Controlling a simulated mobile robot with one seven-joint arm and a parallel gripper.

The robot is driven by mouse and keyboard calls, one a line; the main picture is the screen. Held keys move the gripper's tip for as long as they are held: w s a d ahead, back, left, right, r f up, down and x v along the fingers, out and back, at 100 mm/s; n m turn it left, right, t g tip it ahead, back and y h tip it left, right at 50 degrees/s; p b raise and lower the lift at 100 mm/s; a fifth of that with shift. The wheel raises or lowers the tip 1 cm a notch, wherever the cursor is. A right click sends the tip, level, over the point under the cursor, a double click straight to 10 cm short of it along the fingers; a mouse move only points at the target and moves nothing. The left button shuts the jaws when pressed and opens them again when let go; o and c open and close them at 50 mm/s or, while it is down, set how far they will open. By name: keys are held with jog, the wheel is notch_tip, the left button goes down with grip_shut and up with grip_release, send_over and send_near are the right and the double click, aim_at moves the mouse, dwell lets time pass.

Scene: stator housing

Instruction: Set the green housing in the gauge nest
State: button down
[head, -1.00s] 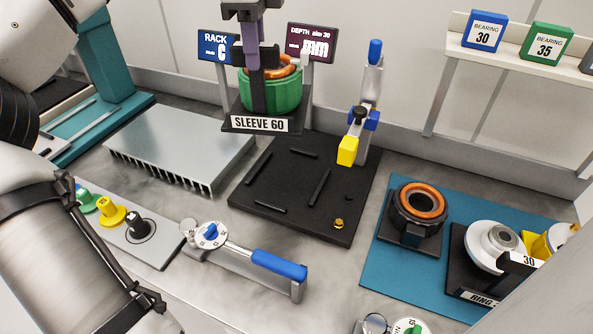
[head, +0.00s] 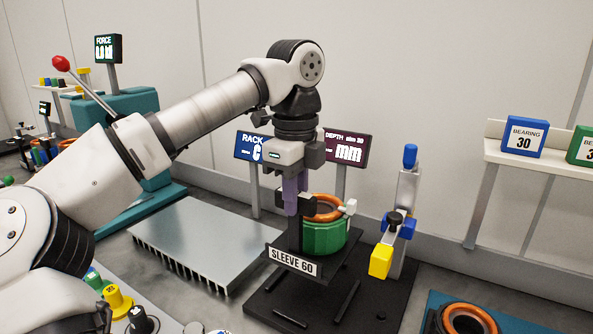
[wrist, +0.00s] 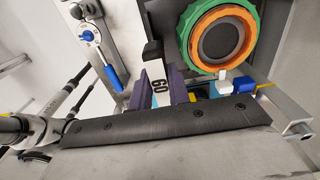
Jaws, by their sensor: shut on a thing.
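The green housing (head: 324,238), with an orange winding ring in its top, stands upright on a black carrier labelled SLEEVE 60 (head: 292,262). My gripper (head: 293,208) has purple fingers, shut on the carrier's black upright beside the housing. The wrist view shows the housing (wrist: 182,38) ring-on, to the right of my fingers (wrist: 170,90), with the 60 label (wrist: 157,84) near them. The black base with low bars (head: 385,303), which looks like the gauge nest, lies under and in front of the carrier. Whether the carrier touches it cannot be told.
A post with a blue-handled, yellow-tipped clamp (head: 398,225) stands right of the housing. A finned silver plate (head: 205,240) lies to the left. RACK (head: 252,146) and DEPTH (head: 347,148) displays stand behind. Another orange-ringed part (head: 468,320) is at the lower right.

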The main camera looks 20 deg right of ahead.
aim_at(296, 253)
notch_tip(296, 253, down, 12)
jog(key=shift+f+p, duration=0.1)
jog(key=shift+p, duration=0.4)
jog(key=c, duration=1.8)
grip_release()
jog(key=shift+f, duration=0.15)
jog(key=o, duration=0.5)
notch_tip(296, 253, up, 12)
jog(key=shift+r+b, duration=0.2)
jog(key=shift+b, duration=0.3)
